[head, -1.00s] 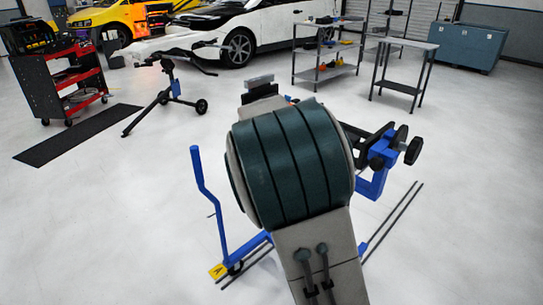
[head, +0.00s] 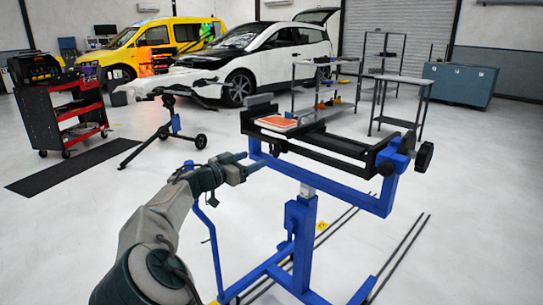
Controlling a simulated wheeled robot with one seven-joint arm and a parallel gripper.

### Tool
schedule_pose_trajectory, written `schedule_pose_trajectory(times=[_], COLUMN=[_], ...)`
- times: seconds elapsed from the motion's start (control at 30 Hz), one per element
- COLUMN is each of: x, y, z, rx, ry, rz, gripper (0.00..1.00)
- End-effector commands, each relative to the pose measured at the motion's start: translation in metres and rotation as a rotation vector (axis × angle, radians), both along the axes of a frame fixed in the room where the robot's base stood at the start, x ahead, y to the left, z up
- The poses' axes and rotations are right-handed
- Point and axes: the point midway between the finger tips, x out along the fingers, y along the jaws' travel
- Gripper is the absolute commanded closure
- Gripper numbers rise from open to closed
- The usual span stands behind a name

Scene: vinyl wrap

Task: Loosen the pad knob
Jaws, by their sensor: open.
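A blue stand (head: 303,225) carries a black clamp bench with long rails (head: 335,145). A grey pad (head: 259,101) stands at its left end. A black round knob (head: 424,156) sticks out at the right end, with a smaller dark knob (head: 386,168) beside it. I cannot tell which of them is the pad knob. My gripper (head: 262,165) is open, left of the stand and just below the bench's left end, apart from both right-end knobs. Its fingers point right towards the blue frame; whether they touch it is unclear.
An orange and white flat object (head: 277,123) lies on the bench's left part. A blue bent handle (head: 213,245) rises at the stand's left. A black tripod stand (head: 168,130), a red tool cart (head: 70,120) and shelves (head: 335,85) stand behind.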

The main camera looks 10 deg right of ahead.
Motion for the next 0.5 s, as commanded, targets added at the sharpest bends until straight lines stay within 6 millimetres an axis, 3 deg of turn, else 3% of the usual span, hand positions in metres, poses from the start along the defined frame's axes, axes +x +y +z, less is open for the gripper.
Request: schedule_pose_trajectory(times=[0.2, 0.5], x=[0.028, 0.05], y=[-0.039, -0.07], z=[-0.001, 0.0], rx=[-0.001, 0.0], ry=[0.001, 0.001], rz=[-0.002, -0.001], gripper=[0.35, 0.35])
